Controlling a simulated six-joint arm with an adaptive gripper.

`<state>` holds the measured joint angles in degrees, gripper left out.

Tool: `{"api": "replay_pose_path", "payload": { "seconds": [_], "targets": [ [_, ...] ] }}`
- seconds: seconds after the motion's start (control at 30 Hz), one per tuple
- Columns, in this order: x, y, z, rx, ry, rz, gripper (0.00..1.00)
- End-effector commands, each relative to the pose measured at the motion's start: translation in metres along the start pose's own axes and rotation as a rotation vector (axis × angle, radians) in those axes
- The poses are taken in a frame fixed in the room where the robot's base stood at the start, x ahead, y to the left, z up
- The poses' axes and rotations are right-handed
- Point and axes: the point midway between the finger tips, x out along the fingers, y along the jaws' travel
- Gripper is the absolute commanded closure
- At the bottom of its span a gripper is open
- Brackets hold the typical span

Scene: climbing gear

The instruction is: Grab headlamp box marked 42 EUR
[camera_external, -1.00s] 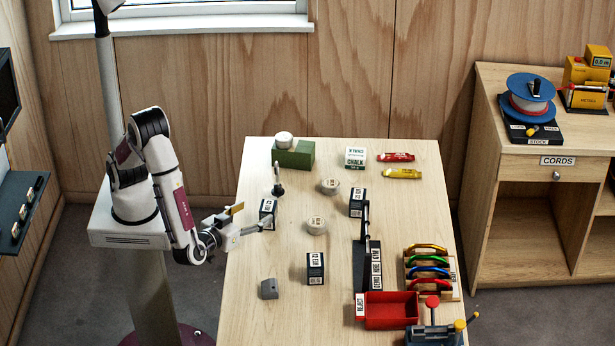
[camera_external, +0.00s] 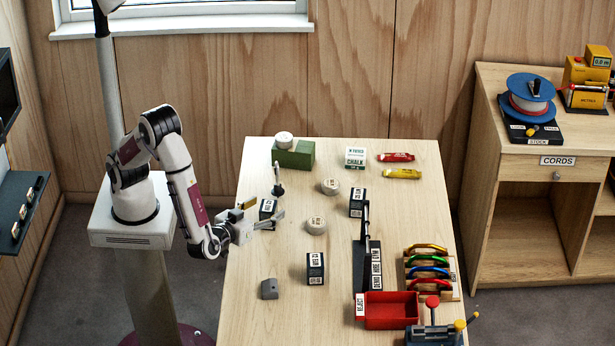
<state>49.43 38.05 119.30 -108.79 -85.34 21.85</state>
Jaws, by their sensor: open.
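Three small dark boxes with white labels stand on the table: one at the left (camera_external: 268,208), one at the right (camera_external: 357,201) and one nearer the front (camera_external: 315,267). The print is too small to read surely, so I cannot tell which is marked 42 EUR. My gripper (camera_external: 264,212) is open at the table's left side. Its fingers show on either side of the left box in the picture, and one finger covers the box's lower part. I cannot tell whether they touch it. No box is lifted.
A grey block (camera_external: 269,289) lies in front.

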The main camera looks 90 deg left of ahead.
Motion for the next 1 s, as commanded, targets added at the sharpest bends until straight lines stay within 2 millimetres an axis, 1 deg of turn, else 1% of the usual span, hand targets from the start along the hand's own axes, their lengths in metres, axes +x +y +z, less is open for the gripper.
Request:
{"api": "replay_pose_path", "payload": {
  "seconds": [0.4, 0.43, 0.47, 0.5, 0.57, 0.6, 0.63, 1.0],
  "targets": [
    [-0.0003, -0.0001, 0.0001, 0.000, 0.000, 0.000, 0.37],
    [-0.0003, -0.0001, 0.0001, 0.000, 0.000, 0.000, 0.42],
    [-0.0003, -0.0001, 0.0001, 0.000, 0.000, 0.000, 0.50],
    [-0.0003, -0.0001, 0.0001, 0.000, 0.000, 0.000, 0.61],
    [-0.0003, -0.0001, 0.0001, 0.000, 0.000, 0.000, 0.76],
    [-0.0003, -0.0001, 0.0001, 0.000, 0.000, 0.000, 0.87],
    [-0.0003, -0.0001, 0.0001, 0.000, 0.000, 0.000, 0.91],
    [-0.0004, -0.0002, -0.0002, 0.000, 0.000, 0.000, 0.91]
  ]
}}
